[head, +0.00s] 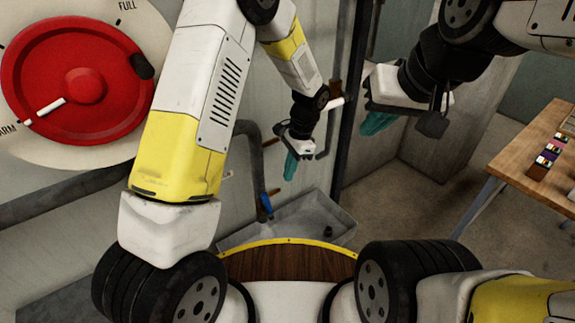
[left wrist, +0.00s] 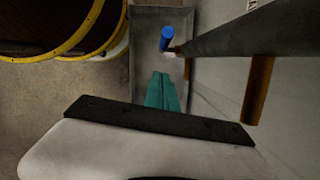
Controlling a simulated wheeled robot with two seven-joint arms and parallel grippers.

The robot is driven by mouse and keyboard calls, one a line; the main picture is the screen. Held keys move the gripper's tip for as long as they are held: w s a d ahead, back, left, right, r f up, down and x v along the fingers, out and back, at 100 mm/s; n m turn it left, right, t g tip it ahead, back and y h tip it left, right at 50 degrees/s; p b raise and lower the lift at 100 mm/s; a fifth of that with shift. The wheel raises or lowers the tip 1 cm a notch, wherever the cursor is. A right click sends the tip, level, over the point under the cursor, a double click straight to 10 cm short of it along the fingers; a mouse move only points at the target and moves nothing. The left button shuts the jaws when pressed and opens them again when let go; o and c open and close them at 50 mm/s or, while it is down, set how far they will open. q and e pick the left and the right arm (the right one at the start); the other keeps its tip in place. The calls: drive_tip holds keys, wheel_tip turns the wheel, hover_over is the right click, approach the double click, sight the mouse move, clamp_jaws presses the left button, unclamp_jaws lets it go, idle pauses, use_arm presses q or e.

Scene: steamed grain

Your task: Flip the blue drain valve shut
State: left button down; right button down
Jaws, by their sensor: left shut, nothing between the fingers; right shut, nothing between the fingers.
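The blue drain valve handle (head: 266,204) is on the lower end of the dark pipe on the wall, above the left end of the grey basin. In the left wrist view the blue handle (left wrist: 167,39) shows just beyond my fingertips, apart from them. My left gripper (head: 290,168) is shut and empty, pointing down, above and to the right of the handle. Its teal fingers (left wrist: 161,92) are together in the left wrist view. My right gripper (head: 375,124) is shut and empty, well off to the right.
The grey basin (head: 335,222) stands on the floor below the pipe (head: 256,165). A large red dial (head: 85,85) is on the wall at left. A wooden table (head: 510,155) with small coloured items stands at right. A dark upright post (head: 350,100) stands between my grippers.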

use_arm(q)
drive_tip(key=shift+v, duration=1.55)
drive_tip(key=shift+s+a, duration=0.15)
drive_tip(key=shift+a, duration=0.05)
drive_tip(key=s+d+f+n+t+y, duration=0.2)
drive_tip(key=d+n+y, duration=0.2)
drive_tip(key=n, duration=1.5)
drive_tip(key=shift+d+f+t, duration=0.15)
drive_tip(key=shift+d+t, duration=0.25)
drive_tip(key=shift+d, duration=0.35)
drive_tip(key=shift+s, duration=0.1)
approach(268, 208)
drive_tip(key=w+a+f, duration=0.2)
drive_tip(key=w+f, duration=0.1)
drive_tip(key=f, duration=0.2)
drive_tip(key=shift+a+r, duration=0.1)
drive_tip(key=shift+r, duration=0.05)
